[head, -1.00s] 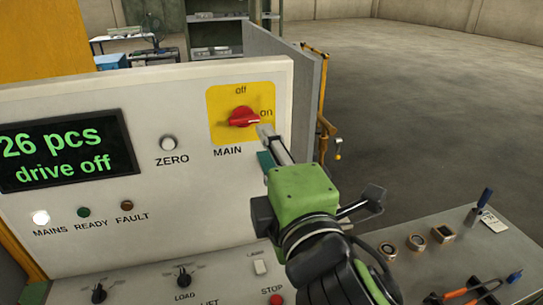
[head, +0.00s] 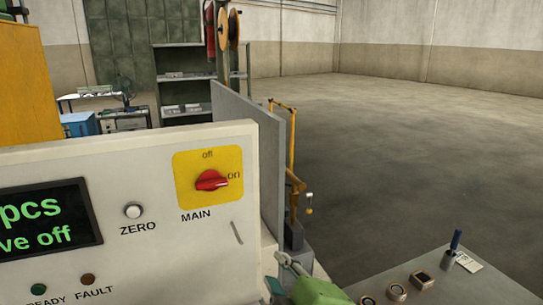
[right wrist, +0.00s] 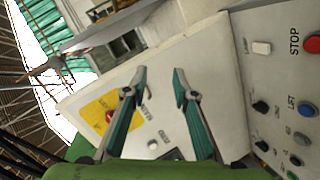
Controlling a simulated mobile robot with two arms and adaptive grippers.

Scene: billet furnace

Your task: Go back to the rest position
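The red MAIN switch (head: 211,181) sits on a yellow plate on the control panel (head: 150,250), its handle turned toward "on". My right gripper (head: 282,258) shows at the bottom of the head view, below and right of the switch and apart from it. In the right wrist view my right gripper (right wrist: 160,80) has its two fingers spread with nothing between them, the panel face behind. The red switch also shows there (right wrist: 110,116), partly behind the left finger. My left gripper is in no view.
The display (head: 45,225) reads "drive off" in part. A grey bench (head: 450,285) with small metal parts and a blue-handled tool (head: 455,240) stands at lower right. A grey partition (head: 255,150) rises behind the panel. The floor at right (head: 400,140) is clear.

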